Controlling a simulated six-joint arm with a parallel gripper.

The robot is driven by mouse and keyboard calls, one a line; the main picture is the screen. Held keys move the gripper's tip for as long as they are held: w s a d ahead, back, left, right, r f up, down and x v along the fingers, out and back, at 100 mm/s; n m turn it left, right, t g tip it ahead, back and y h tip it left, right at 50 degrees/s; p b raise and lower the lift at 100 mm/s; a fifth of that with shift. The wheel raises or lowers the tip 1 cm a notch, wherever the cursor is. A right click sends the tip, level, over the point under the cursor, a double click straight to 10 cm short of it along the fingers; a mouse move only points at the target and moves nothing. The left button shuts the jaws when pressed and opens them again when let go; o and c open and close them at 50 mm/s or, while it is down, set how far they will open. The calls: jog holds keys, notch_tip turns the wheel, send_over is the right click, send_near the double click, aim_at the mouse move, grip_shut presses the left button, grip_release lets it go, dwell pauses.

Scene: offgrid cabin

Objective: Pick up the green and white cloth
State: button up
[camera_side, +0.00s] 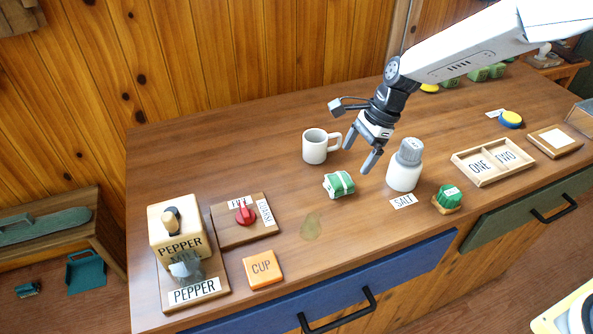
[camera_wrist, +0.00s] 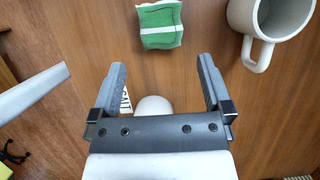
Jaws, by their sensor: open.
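The green and white cloth (camera_side: 339,184) is a small folded bundle lying on the wooden counter, in front of the white mug (camera_side: 315,147). It also shows at the top of the wrist view (camera_wrist: 159,24), beyond my fingertips. My gripper (camera_side: 358,158) is open and empty above the counter, between the mug and the white salt shaker (camera_side: 404,168). In the wrist view my open fingers (camera_wrist: 160,68) have only bare wood between their tips. The cloth lies apart from both fingers.
The mug's handle (camera_wrist: 258,55) is near the cloth in the wrist view. A green sponge-like item (camera_side: 447,197) sits right of the SALT label (camera_side: 403,201). A wet-looking spot (camera_side: 310,228), an orange CUP block (camera_side: 263,268) and the pepper mill (camera_side: 180,235) are toward the front left.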

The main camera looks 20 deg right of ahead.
aim_at(340, 178)
jog(key=shift+w+a+f, duration=0.1)
jog(key=shift+a+f, duration=0.05)
jog(key=shift+x, duration=1.2)
jog(key=shift+a+f, duration=0.1)
jog(key=shift+x, duration=2.45)
jog(key=shift+a, duration=0.2)
jog(key=shift+c, duration=0.2)
jog(key=c, duration=1.2)
jog(key=shift+o, duration=0.2)
